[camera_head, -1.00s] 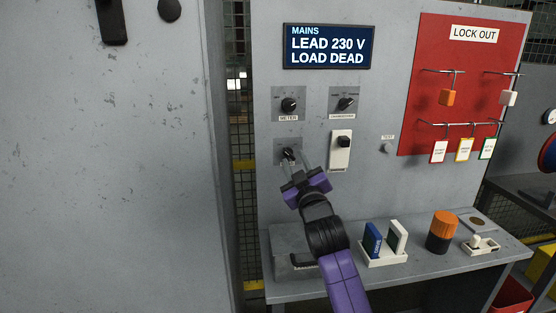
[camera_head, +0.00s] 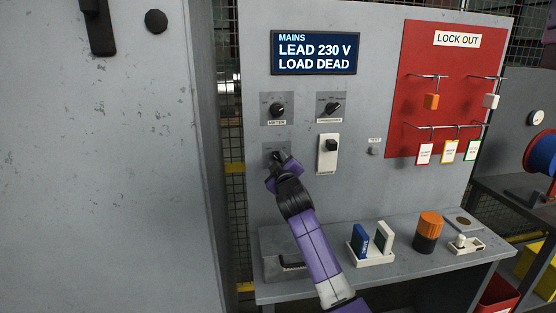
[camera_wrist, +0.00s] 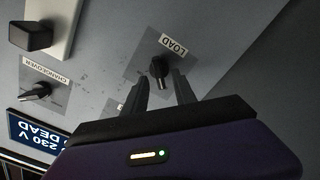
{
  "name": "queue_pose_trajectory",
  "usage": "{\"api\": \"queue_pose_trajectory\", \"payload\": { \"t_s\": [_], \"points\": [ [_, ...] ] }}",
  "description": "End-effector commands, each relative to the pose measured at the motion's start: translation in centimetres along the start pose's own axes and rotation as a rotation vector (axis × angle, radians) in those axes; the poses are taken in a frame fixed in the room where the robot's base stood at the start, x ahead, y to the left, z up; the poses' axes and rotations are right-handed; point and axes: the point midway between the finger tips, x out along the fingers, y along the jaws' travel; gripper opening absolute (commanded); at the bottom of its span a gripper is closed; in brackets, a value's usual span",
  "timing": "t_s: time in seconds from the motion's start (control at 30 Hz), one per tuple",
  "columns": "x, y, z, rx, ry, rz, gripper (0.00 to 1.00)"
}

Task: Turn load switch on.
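The load switch is a black rotary knob on a grey plate. In the wrist view its knob (camera_wrist: 159,67) sits below the LOAD label (camera_wrist: 173,44). In the head view the plate (camera_head: 268,149) is at the lower left of the panel, with my gripper over most of it. My gripper (camera_head: 277,161) is at this switch. In the wrist view its two dark fingers (camera_wrist: 161,78) are apart, with the knob at the gap between their tips; contact cannot be told. The display (camera_head: 314,53) reads LEAD 230 V, LOAD DEAD.
The METER knob (camera_head: 277,110) is above, with the CHANGEOVER knob (camera_head: 332,108) to its right. A white switch (camera_head: 328,155) is close on the right. Below, the shelf (camera_head: 400,275) holds a blue and white block rack (camera_head: 372,255) and an orange-black cylinder (camera_head: 428,232).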

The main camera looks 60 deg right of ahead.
Motion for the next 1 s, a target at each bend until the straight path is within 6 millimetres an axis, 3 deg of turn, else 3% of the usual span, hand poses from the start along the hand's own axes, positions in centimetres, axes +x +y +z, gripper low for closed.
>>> {"api": "queue_pose_trajectory", "payload": {
  "t_s": [0.4, 0.57, 1.0],
  "points": [
    [0.75, -0.01, 0.0, 0.0, 0.001, 0.0, 0.33],
    [0.75, -0.01, 0.01, 0.0, 0.001, 0.0, 0.01],
    [0.73, -0.12, 0.06, 0.034, 0.001, -0.001, 0.0]
  ]
}}
